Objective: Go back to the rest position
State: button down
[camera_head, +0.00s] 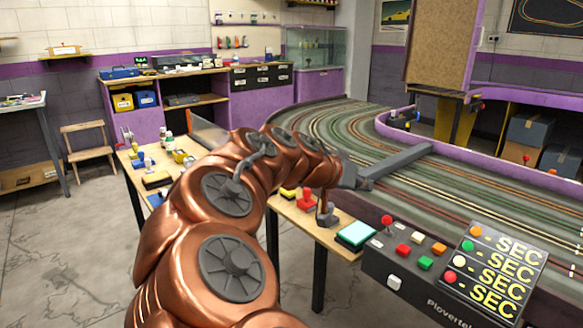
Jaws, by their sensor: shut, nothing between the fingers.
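My copper-coloured arm reaches from the bottom of the view up and over to the middle. My gripper (352,176), dark grey, is at its end, over the near edge of the slot track (340,115). It is shut and holds nothing. Its fingertips are small and partly blend with a grey bar (400,160) that lies across the track just beyond; I cannot tell whether they touch.
A wooden bench (338,230) with a red joystick (305,200) and a light pad (356,234) runs below my arm. A control box (430,260) with coloured buttons and "SEC" labels stands at front right. A stool (87,148) is at left; the left floor (70,240) is clear.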

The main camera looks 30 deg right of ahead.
jog(key=s+a+f+n+g+y, duration=0.1)
jog(key=s+a+f+n+y, duration=0.3)
jog(key=s+a+f, duration=0.5)
jog(key=s+a+f+n+g+y, duration=0.1)
jog(key=s+a+f+n+y, duration=0.4)
jog(key=a, duration=0.5)
jog(key=s+a+f+n+g+y, duration=0.1)
jog(key=s+a+f+n+y, duration=0.25)
jog(key=s+a+f, duration=0.45)
notch_tip(320, 180, up, 26)
jog(key=s+a+p, duration=0.1)
jog(key=p, duration=2.2)
jog(key=shift+s+a, duration=0.25)
jog(key=shift+s, duration=0.1)
jog(key=shift+a+n, duration=0.15)
jog(key=shift+n, duration=0.2)
